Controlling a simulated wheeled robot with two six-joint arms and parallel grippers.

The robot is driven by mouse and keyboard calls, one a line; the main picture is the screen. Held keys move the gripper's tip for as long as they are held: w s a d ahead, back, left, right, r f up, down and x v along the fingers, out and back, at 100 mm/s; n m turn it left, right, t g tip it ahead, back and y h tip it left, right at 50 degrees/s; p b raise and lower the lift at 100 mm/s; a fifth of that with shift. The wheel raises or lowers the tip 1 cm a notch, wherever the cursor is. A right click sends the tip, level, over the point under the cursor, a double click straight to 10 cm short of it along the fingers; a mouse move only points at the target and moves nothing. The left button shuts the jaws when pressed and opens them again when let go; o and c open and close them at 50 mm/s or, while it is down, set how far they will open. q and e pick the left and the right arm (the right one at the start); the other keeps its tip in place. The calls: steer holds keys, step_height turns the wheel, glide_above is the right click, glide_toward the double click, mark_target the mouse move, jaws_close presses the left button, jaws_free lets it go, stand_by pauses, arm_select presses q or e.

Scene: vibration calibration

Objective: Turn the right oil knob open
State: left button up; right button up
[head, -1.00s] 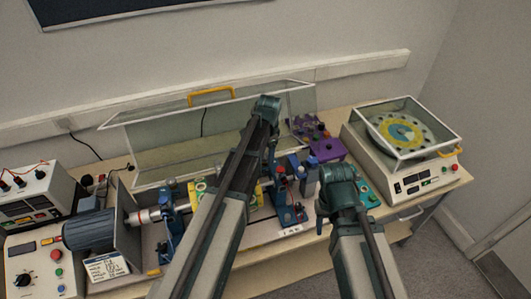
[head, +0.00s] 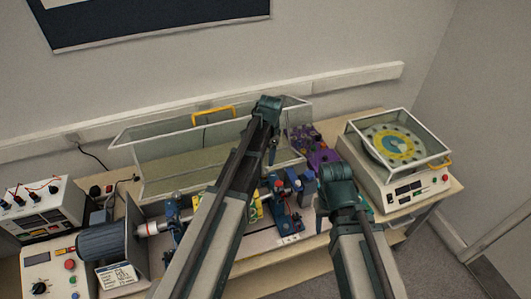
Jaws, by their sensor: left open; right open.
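Another blue stand (head: 173,215) is at the left end of the shaft.
A motor (head: 102,241) and control boxes (head: 48,270) fill the left. A raised clear cover with a yellow handle (head: 213,113) stands behind the rig. A purple item (head: 322,158) and a balancing machine with a clear lid (head: 398,185) are at right. Free tabletop is scarce.

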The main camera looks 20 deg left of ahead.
arm_select(q)
steer(key=r+p, duration=0.3)
steer(key=r, duration=0.2)
steer(key=shift+s+d+p, duration=0.15)
steer(key=shift+s+p, duration=0.05)
steer(key=shift+p, duration=0.15)
steer(key=shift+s+f, duration=0.1)
steer(key=shift+f, duration=0.05)
steer(key=s+d+f+n+b, duration=0.1)
steer(key=s+d+f+b, duration=0.3)
steer(key=s+f+b, duration=0.3)
steer(key=s+d+f+n+b, duration=0.2)
steer(key=s+d+f+b, duration=0.2)
steer(key=s+f+b, duration=0.3)
steer(key=s+d+f+n+g+b, duration=0.1)
steer(key=s+d+f+n+b, duration=0.1)
steer(key=s+d+f+b, duration=0.2)
steer(key=s+f+b, duration=0.2)
steer(key=s+b, duration=0.1)
steer(key=s, duration=0.1)
steer(key=shift+s+f, duration=0.4)
steer(key=shift+r, duration=0.1)
